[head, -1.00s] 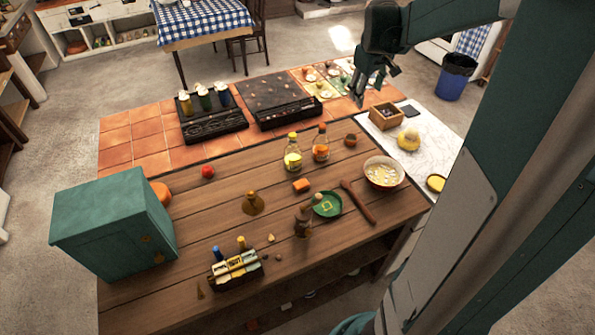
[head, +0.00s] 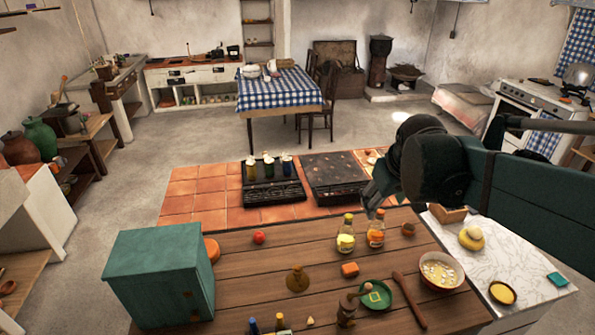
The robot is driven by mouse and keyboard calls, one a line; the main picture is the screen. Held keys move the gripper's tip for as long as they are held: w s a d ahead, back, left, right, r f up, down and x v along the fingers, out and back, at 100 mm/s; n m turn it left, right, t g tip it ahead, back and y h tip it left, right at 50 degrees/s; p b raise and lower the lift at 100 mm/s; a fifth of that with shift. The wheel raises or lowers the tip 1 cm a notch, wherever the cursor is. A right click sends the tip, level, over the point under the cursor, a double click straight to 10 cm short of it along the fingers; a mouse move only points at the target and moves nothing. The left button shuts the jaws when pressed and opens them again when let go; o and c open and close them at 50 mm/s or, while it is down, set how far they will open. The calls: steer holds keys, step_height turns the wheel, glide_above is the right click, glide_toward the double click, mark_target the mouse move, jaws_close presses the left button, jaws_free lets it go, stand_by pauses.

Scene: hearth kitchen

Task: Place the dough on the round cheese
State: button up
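A pale rounded lump, which looks like the dough (head: 473,233), rests on top of a wider yellow round piece, which looks like the round cheese (head: 467,243). Both are on the white marble slab at the right in the head view. They are small here, so their exact contact is hard to make out. My gripper (head: 372,201) is in the air to the left of them, over the far edge of the wooden counter. Its fingers point down. I see nothing held, but the fingers are dark and partly covered by my wrist.
A wooden box (head: 449,215) stands behind the round piece, partly hidden by my arm. A yellow dish (head: 502,292) and teal pad (head: 557,279) lie in front. Bottles (head: 346,240), a bowl (head: 441,270) and a teal cabinet (head: 160,278) occupy the wooden counter.

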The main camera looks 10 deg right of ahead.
steer(key=s+a+f+t+y, duration=0.1)
steer(key=s+a+f, duration=0.2)
steer(key=s+a, duration=1)
steer(key=shift+s+a+f+m+t+y, duration=0.25)
steer(key=shift+a+f+m+t+y, duration=0.05)
steer(key=shift+a+f+m+t, duration=0.15)
